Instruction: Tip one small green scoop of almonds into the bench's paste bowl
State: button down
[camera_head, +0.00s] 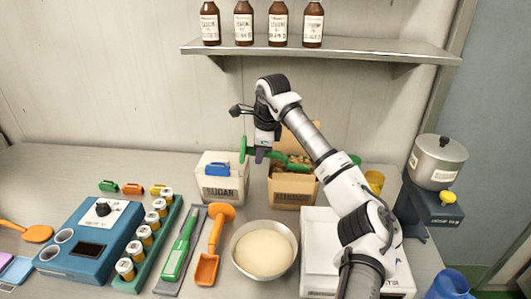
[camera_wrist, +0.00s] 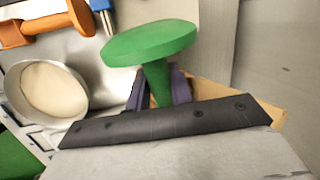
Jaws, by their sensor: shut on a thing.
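My gripper (camera_head: 261,153) is shut on the stem of a green scoop (camera_head: 244,151), above the gap between the sugar box and the almond box. In the wrist view the scoop's round green end (camera_wrist: 150,42) stands out from my purple fingers (camera_wrist: 158,90); its other end is hidden there. I cannot tell whether it holds almonds. The open cardboard almond box (camera_head: 291,192) has brown almonds (camera_head: 298,165) inside. The metal paste bowl (camera_head: 236,262), with pale paste, stands on the bench in front of the box. It also shows at the left of the wrist view (camera_wrist: 78,88).
An orange scoop (camera_head: 213,245) and a green-handled tool (camera_head: 179,245) lie left of the bowl. A white sugar box (camera_head: 222,188) stands behind them. A blue device (camera_head: 90,240) and a row of jars (camera_head: 134,250) are further left. A bottle shelf (camera_head: 330,48) is above.

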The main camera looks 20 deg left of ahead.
jog(key=shift+s+a+r+h, duration=0.1)
jog(key=shift+a+r+h, duration=0.2)
jog(key=shift+r, duration=0.15)
jog(key=shift+s+a+t+h, duration=0.25)
jog(key=shift+a+h, duration=0.25)
jog(key=shift+a, duration=0.25)
jog(key=shift+h, duration=0.3)
jog(key=shift+a+r, duration=0.2)
jog(key=shift+r, duration=1.15)
jog(key=shift+a+r, duration=0.15)
jog(key=shift+r, duration=1.2)
jog(key=shift+s, duration=0.1)
